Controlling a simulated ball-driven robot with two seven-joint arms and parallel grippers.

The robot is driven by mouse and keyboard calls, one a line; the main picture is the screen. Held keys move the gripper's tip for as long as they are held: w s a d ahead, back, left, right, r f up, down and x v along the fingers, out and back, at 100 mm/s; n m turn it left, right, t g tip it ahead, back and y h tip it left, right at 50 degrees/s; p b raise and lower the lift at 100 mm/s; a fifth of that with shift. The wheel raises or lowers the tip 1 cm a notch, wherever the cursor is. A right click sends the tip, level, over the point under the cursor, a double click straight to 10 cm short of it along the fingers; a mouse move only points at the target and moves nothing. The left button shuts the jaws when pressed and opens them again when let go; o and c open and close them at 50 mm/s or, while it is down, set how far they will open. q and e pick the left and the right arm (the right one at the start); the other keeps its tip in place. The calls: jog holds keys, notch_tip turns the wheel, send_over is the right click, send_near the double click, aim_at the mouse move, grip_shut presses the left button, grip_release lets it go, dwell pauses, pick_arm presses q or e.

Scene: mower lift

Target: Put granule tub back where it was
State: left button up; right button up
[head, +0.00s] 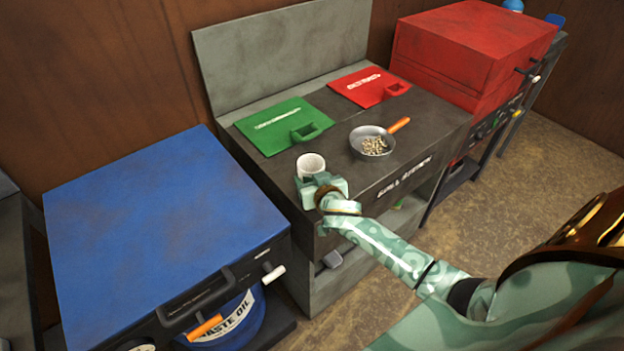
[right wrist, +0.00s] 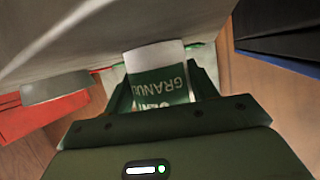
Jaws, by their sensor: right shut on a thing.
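The granule tub (head: 310,164) is a small white cup-shaped tub at the front left of the dark counter top. In the right wrist view the tub (right wrist: 160,82) shows a green label with part of the word "GRANU". My right gripper (head: 320,187) is shut on the tub, with one finger on each side of it. I cannot tell whether the tub's base touches the counter. My left gripper is not in view.
On the counter (head: 390,197) lie a green panel (head: 275,122), a red panel (head: 360,84) and a pan (head: 368,146) of pale granules. A blue-topped unit (head: 160,225) stands left, a red box (head: 470,50) right. Bare counter lies between tub and pan.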

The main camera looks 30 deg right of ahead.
jog(key=o, duration=1)
jog(key=shift+f, duration=0.1)
jog(key=shift+s+a+r+p, duration=0.1)
jog(key=shift+s+r+p, duration=0.2)
jog(key=shift+r+p, duration=0.05)
jog(key=p+v, duration=0.3)
jog(key=v, duration=0.8)
jog(key=s+a+f+n+g+y, duration=0.1)
jog(key=s+f+g, duration=0.1)
jog(key=s+f, duration=0.45)
jog(key=s+a+f+n+g, duration=0.1)
jog(key=s+f+g, duration=0.15)
jog(key=f, duration=0.75)
jog(key=s+a+f+n+g+y, duration=0.1)
jog(key=s+f+g, duration=0.1)
jog(key=s+f, duration=0.45)
jog(key=s+f+n+g, duration=0.1)
jog(key=s+f+g, duration=0.1)
jog(key=s+f, duration=0.3)
jog(key=s+a+f+n+g, duration=0.1)
jog(key=s+f, duration=0.3)
jog(key=s, duration=0.9)
jog(key=s+a+f+n+g+y, duration=0.1)
jog(key=s+f+g, duration=0.2)
jog(key=s, duration=0.6)
notch_tip(320, 180, down, 3)
jog(key=shift+s+a+r+n, duration=0.15)
jog(key=shift+s+a+n, duration=0.05)
jog(key=shift+a+n, duration=0.1)
